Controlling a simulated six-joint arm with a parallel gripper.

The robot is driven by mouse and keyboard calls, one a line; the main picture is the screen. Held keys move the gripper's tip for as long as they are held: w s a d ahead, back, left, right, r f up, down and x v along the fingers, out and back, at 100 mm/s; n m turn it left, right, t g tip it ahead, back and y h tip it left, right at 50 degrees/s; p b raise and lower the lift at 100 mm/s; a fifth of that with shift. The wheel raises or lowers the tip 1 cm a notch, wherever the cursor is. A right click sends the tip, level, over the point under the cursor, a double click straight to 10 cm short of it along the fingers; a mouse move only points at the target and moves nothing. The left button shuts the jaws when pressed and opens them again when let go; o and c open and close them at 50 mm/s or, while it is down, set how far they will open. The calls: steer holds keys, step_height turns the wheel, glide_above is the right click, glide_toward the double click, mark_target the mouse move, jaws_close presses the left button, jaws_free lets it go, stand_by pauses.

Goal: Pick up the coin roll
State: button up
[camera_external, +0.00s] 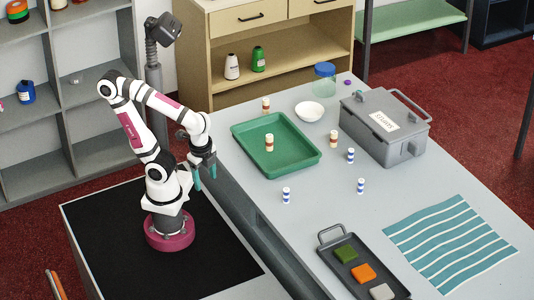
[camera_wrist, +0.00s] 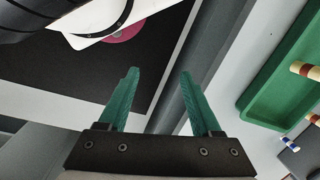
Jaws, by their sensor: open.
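Several small upright coin rolls stand on the counter. A red-and-cream roll (camera_external: 269,142) stands in the green tray (camera_external: 303,163). Other red-and-cream rolls stand behind the tray (camera_external: 266,104) and to its right (camera_external: 333,138). Blue-and-white rolls stand right of the tray (camera_external: 350,155), farther right (camera_external: 361,186) and in front of the tray (camera_external: 286,195). My gripper (camera_external: 205,177) is open and empty, left of the tray near the counter's edge. In the wrist view, its teal fingers (camera_wrist: 159,75) are apart; a red-and-cream roll (camera_wrist: 304,70) shows at the right, cut off.
A grey toolbox (camera_external: 385,128) stands at the back right, near a white bowl (camera_external: 309,111) and a blue-lidded jar (camera_external: 325,78). A dark tray with coloured blocks (camera_external: 347,254) and a striped cloth (camera_external: 450,243) lie in front.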

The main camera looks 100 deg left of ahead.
steer(key=w+a+r+n, duration=0.4)
steer(key=w+a+n, duration=0.1)
steer(key=w+a, duration=0.15)
step_height(320, 180, up, 6)
steer(key=r+n+t+y, duration=0.1)
steer(key=n+y, duration=0.2)
steer(key=n, duration=1.4)
glide_above(265, 102)
steer(key=d, duration=0.6)
steer(key=x, duration=1)
steer(key=s+x, duration=0.1)
steer(key=x, duration=0.4)
steer(key=shift+a+f, duration=0.3)
steer(key=shift+f, duration=0.05)
steer(key=shift+a+f, duration=0.15)
steer(key=shift+f, duration=0.15)
steer(key=shift+r, duration=0.1)
jaws_close()
